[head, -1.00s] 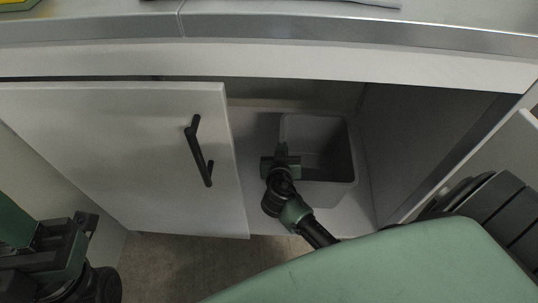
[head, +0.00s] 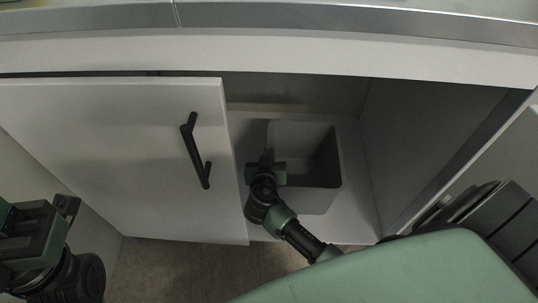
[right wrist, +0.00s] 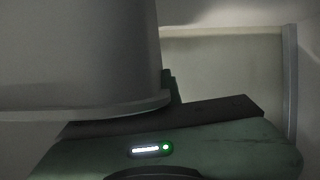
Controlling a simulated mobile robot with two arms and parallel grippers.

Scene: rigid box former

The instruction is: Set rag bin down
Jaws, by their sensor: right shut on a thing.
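The rag bin (head: 323,158) is a grey, open-topped box inside the open cabinet under the counter. It also fills the upper left of the right wrist view (right wrist: 75,55). My right gripper (head: 268,158) is at the bin's left side and shut on its wall or rim. The fingertips are mostly hidden by the bin. I cannot tell whether the bin's base touches the cabinet floor (head: 350,222). My left gripper (head: 62,215) is at the lower left, outside the cabinet, away from the bin; its jaws are not clear.
A white cabinet door (head: 110,150) with a black handle (head: 195,150) stands left of the opening. The counter edge (head: 300,22) runs above. The cabinet's right side wall (head: 420,140) is right of the bin, with a clear gap between them.

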